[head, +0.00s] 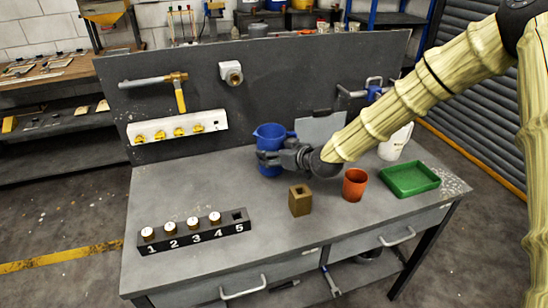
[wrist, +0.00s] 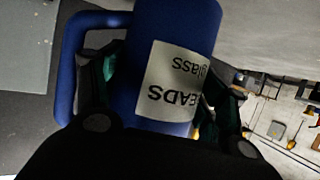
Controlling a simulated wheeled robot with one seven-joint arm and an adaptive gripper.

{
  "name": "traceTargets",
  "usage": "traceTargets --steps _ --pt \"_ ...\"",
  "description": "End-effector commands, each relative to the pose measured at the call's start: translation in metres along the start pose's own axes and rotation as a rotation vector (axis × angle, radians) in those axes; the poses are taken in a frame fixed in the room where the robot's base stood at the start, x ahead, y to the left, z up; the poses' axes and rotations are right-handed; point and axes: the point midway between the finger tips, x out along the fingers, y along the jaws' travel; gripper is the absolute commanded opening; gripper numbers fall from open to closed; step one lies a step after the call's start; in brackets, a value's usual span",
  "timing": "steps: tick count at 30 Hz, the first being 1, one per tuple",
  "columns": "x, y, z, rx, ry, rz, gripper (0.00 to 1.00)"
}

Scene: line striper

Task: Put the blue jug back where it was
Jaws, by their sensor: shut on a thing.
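The blue jug (head: 268,133) is at the back middle of the grey workbench, upright, in front of the dark back panel. My gripper (head: 272,157) reaches it from the right and is shut on its body. In the wrist view the jug (wrist: 172,25) fills the middle, with its handle at left. Its white label, partly hidden, reads upside down "EADS" and "glass". My gripper's fingers (wrist: 160,100) lie on both sides of the jug. I cannot tell whether its base touches the bench.
On the workbench (head: 190,190) stand a brown block with a hole (head: 299,201), an orange cup (head: 355,185), a green tray (head: 410,179), a white container (head: 396,143) and a black numbered rack (head: 195,231). A grey panel (head: 318,128) stands behind my gripper.

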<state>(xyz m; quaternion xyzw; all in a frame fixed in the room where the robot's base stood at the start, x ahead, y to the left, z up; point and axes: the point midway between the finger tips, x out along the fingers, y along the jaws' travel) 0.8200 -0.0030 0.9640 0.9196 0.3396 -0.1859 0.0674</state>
Motion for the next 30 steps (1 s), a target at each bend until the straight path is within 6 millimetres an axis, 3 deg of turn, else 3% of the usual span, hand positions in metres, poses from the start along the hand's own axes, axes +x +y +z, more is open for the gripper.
traceTargets --steps 6,18,19,22,30 --pt "0.009 0.0 0.02 -0.001 0.0 -0.001 0.09" --pt "0.011 0.0 0.025 -0.001 0.0 -0.001 0.09" --pt "0.011 0.0 0.025 -0.001 0.0 -0.001 0.74" --pt "0.01 0.0 0.024 -0.001 0.0 0.0 0.92" --pt "0.01 0.0 0.024 -0.001 0.0 0.0 0.94"
